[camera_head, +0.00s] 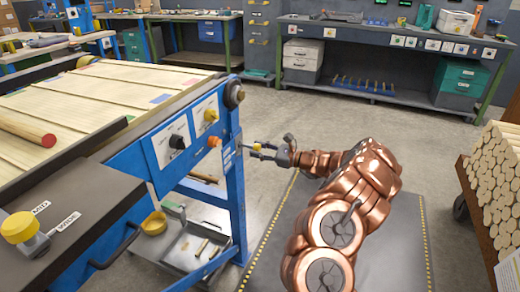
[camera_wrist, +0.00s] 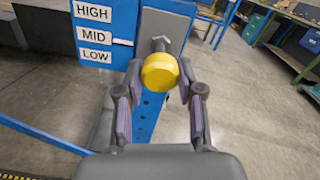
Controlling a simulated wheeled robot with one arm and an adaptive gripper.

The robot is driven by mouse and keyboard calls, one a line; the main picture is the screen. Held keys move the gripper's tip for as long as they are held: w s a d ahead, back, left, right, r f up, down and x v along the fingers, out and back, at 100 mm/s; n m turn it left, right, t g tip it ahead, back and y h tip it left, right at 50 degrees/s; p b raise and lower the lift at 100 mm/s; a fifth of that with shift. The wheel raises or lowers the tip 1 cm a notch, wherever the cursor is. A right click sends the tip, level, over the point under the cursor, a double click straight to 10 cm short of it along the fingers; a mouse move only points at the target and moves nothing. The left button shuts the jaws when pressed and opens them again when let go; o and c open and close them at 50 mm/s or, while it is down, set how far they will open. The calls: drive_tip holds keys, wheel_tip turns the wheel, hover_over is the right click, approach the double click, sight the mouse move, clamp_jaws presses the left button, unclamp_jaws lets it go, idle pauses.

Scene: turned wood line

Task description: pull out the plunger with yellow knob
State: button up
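In the head view the yellow knob (camera_head: 257,147) is small, at the right side of the blue machine frame. My gripper (camera_wrist: 160,88) is open, with one finger on each side of the knob; the tips are close to its edges, and I cannot tell whether they touch. In the head view my gripper (camera_head: 262,151) points left at the frame, its fingers partly hiding the plunger.
A HIGH, MID, LOW label plate (camera_wrist: 95,34) is left of the plunger. The blue frame also carries a black knob (camera_head: 177,142), another yellow knob (camera_head: 211,115) and an orange button (camera_head: 214,141). A cart of dowels (camera_head: 497,185) stands at the right. The floor behind my arm is clear.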

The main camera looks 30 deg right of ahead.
drive_tip(key=shift+o, duration=0.8)
drive_tip(key=shift+s+d, duration=0.15)
drive_tip(key=shift+o, duration=1.4)
drive_tip(key=v, duration=1.1)
drive_tip(key=shift+s+d, duration=0.15)
drive_tip(key=shift+s, duration=0.2)
